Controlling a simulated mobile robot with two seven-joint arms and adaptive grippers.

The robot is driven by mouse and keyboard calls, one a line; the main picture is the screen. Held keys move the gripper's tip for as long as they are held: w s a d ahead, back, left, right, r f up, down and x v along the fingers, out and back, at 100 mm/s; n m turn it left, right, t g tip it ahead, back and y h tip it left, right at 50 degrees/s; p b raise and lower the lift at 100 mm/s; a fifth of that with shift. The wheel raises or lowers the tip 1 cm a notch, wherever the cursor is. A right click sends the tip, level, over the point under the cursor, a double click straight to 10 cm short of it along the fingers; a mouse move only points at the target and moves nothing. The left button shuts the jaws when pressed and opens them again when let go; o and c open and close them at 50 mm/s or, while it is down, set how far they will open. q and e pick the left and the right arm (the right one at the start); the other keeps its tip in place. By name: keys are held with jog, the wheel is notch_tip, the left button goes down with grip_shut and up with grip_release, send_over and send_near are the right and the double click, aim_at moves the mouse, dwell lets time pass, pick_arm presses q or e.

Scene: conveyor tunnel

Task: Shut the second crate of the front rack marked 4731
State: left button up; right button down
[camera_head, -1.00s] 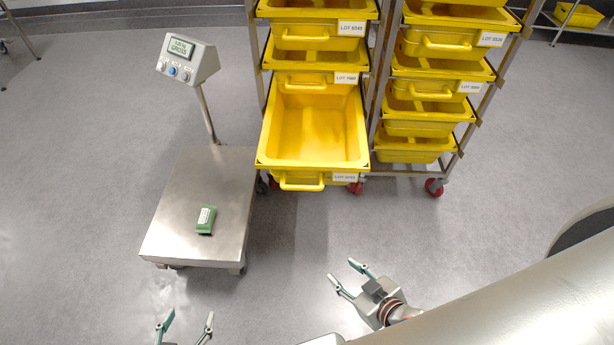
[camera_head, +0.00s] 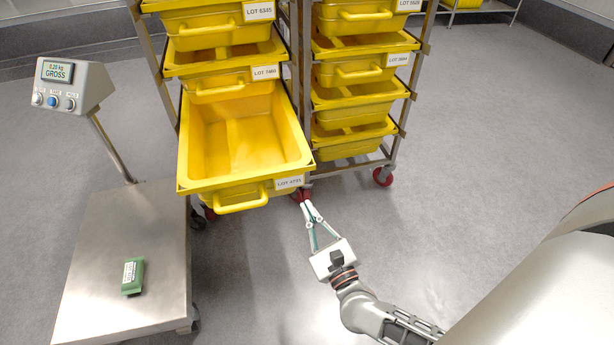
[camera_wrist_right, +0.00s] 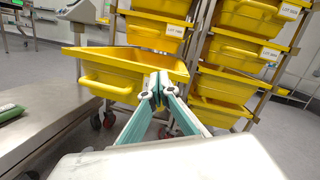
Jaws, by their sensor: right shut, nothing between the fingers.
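The yellow crate marked LOT 4731 (camera_head: 225,187) is pulled far out of the left rack (camera_head: 147,45), and its inside looks empty. Its handle is at the front, with the label at the right of the front face. My right gripper (camera_head: 307,207) is shut and empty, just right of and below the crate's front right corner. In the right wrist view the closed fingertips (camera_wrist_right: 159,80) overlap the right part of the crate's front (camera_wrist_right: 108,84); I cannot tell whether they touch. My left gripper is out of view.
A steel scale (camera_head: 128,235) with a green block (camera_head: 133,275) on it stands left of the crate, its display (camera_head: 70,85) raised on a post. A second rack (camera_head: 420,70) of yellow crates stands right, on red casters. The floor at front right is clear.

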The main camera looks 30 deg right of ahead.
jog(key=d+f+m+h+b, duration=0.1)
jog(key=d+f+m+h, duration=0.2)
jog(key=d+f+m, duration=0.15)
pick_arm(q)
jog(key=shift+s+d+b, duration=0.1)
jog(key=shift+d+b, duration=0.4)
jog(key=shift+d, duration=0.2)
pick_arm(e)
jog(key=w+d+r+m, duration=0.1)
jog(key=w+d, duration=0.1)
jog(key=w, duration=0.5)
jog(key=w+d+r+m, duration=0.1)
jog(key=w+d+r, duration=0.1)
jog(key=w, duration=0.5)
jog(key=shift+g, duration=0.4)
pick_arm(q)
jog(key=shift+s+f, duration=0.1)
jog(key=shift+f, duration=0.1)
